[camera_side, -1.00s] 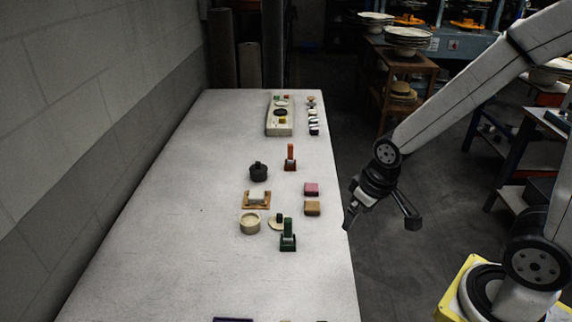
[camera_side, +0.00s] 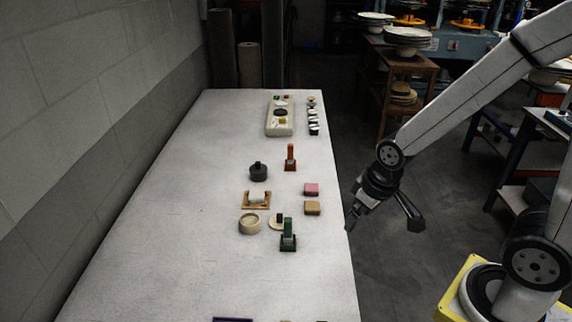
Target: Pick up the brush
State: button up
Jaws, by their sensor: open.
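I cannot tell for sure which item on the table is the brush. Two small upright-handled pieces stand on the table: an orange-red one (camera_side: 290,158) and a dark green one (camera_side: 288,236), each on a wider base. My gripper (camera_side: 382,222) is open and empty, its two fingers spread wide. It hangs by the table's right edge, to the right of both pieces and touching neither.
The table's left side is clear.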

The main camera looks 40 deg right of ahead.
dwell(0.4)
jog(key=c, duration=0.4)
jog(key=n+y, duration=0.2)
jog(key=n, duration=0.7)
send_near(288, 220)
jog(key=x, duration=0.5)
jog(key=shift+w, duration=0.15)
jog(key=shift+f, duration=0.15)
jog(key=shift+x, duration=1.2)
jog(key=shift+d+f, duration=0.1)
